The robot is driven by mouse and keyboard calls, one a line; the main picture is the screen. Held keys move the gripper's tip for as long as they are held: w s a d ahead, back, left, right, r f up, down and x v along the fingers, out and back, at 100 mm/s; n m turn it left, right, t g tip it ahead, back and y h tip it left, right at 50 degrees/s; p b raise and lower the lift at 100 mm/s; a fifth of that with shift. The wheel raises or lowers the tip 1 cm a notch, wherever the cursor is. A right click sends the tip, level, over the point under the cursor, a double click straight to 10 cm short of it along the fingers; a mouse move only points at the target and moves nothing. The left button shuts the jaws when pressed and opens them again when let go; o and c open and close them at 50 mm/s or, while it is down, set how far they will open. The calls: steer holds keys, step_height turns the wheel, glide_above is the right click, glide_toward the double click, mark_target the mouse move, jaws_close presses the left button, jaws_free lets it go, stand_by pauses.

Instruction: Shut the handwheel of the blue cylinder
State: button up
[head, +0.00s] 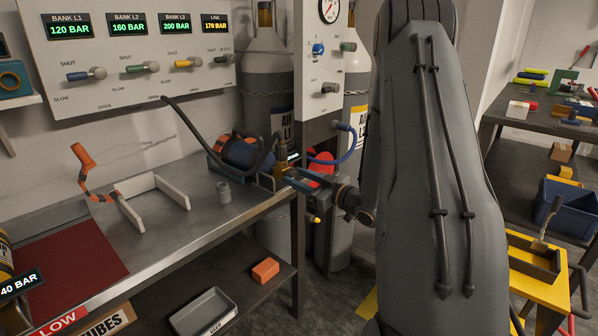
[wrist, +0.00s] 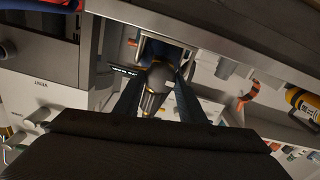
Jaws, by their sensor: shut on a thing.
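The blue cylinder (head: 238,152) lies on its side in a cradle near the right end of the steel bench, its brass valve end (head: 280,174) pointing right. My gripper (head: 291,176) reaches in from the right, its fingers at that valve end. In the wrist view my gripper (wrist: 160,72) has its two fingers on either side of a dark rounded piece (wrist: 157,78). I take my gripper to be shut on the handwheel, which the fingers mostly hide. How far the wheel is turned cannot be told.
A dark hose (head: 190,125) loops from the wall panel (head: 130,85) to the valve end. Tall grey cylinders (head: 266,75) stand behind. An orange block (head: 265,270) lies on the lower shelf.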

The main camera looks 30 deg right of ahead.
steer(key=m+p, duration=0.3)
steer(key=m, duration=0.1)
steer(key=shift+m, duration=0.3)
steer(key=m+p, duration=0.3)
steer(key=m, duration=0.1)
steer(key=shift+d+m, duration=0.15)
steer(key=shift+m, duration=0.15)
steer(key=m+p, duration=0.2)
steer(key=m, duration=0.2)
steer(key=shift+m, duration=0.3)
steer(key=shift+d+f+m+p, duration=0.15)
steer(key=shift+m+p, duration=0.7)
steer(key=shift+m, duration=0.95)
steer(key=o, duration=1)
steer(key=shift+o, duration=0.2)
